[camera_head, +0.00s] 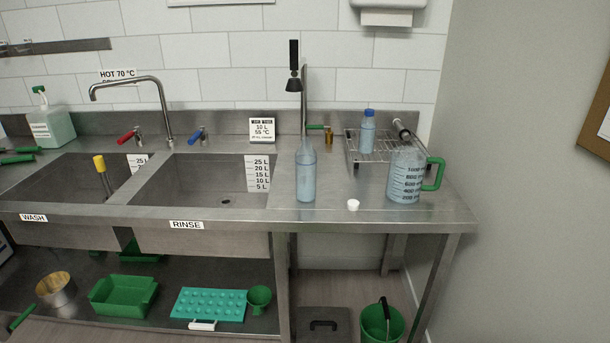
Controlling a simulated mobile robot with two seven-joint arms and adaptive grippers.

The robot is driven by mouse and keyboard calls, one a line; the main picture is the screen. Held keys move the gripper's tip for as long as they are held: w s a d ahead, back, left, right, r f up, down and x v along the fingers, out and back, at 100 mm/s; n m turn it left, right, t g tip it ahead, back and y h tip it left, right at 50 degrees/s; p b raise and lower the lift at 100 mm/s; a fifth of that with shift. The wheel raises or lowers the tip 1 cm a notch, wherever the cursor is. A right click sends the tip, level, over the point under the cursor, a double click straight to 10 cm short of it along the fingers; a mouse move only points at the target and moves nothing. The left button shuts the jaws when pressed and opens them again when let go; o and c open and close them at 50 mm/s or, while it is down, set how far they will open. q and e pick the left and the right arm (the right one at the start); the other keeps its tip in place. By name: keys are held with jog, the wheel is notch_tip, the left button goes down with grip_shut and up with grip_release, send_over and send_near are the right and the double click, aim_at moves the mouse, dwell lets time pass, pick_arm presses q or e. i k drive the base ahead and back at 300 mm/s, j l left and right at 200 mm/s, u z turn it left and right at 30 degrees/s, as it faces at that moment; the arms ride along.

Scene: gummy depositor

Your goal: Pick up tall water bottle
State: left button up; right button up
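The tall water bottle (306,175) is clear and bluish with a narrow neck. It stands upright on the steel counter, just right of the rinse sink. Its top looks uncapped, and a small white cap (353,204) lies on the counter to its right. A shorter bottle with a blue cap (367,132) stands farther back on a wire rack. Neither of my grippers shows in the head view.
A measuring jug (405,176) with a green handle stands right of the bottle. The wire rack (357,155) is behind. The rinse sink (205,182) opens to the left. A sprayer column (304,100) rises behind the bottle. Counter in front of the bottle is narrow.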

aim_at(306, 159)
jog(key=i+j+z, duration=0.25)
jog(key=j+z, duration=0.25)
jog(key=j, duration=0.25)
jog(key=i+j+z, duration=0.15)
jog(key=j+z, duration=0.15)
jog(key=j, duration=0.1)
